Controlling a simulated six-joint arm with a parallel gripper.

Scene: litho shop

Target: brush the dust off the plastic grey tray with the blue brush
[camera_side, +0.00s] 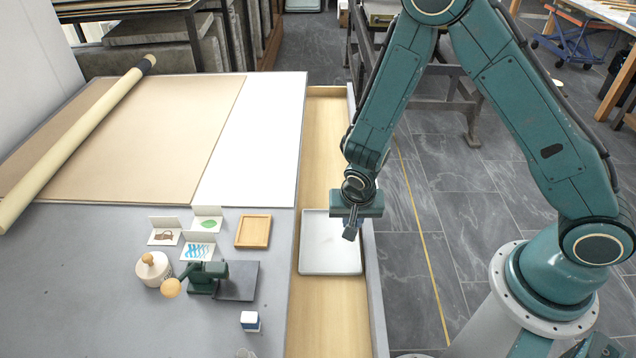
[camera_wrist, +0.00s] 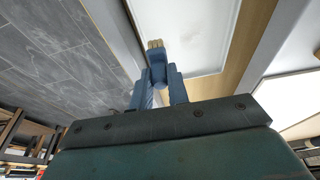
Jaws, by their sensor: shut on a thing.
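The plastic grey tray (camera_side: 330,258) lies flat in the long wooden trough along the table's right side. Its pale floor and raised rim also show in the wrist view (camera_wrist: 195,40). My gripper (camera_side: 352,226) hangs over the tray's right part, pointing down. It is shut on the blue brush (camera_wrist: 157,66), whose tan bristles stick out past the fingertips. In the wrist view the bristles appear near the tray's edge; I cannot tell whether they touch it. Faint marks show on the tray floor, but I cannot make out dust clearly.
On the grey table (camera_side: 110,245) left of the trough are a small wooden tray (camera_side: 253,231), picture cards (camera_side: 207,218), a lidded jar (camera_side: 153,268), a green device (camera_side: 207,276) and a small blue-white box (camera_side: 250,321). A paper roll (camera_side: 75,140) lies farther back.

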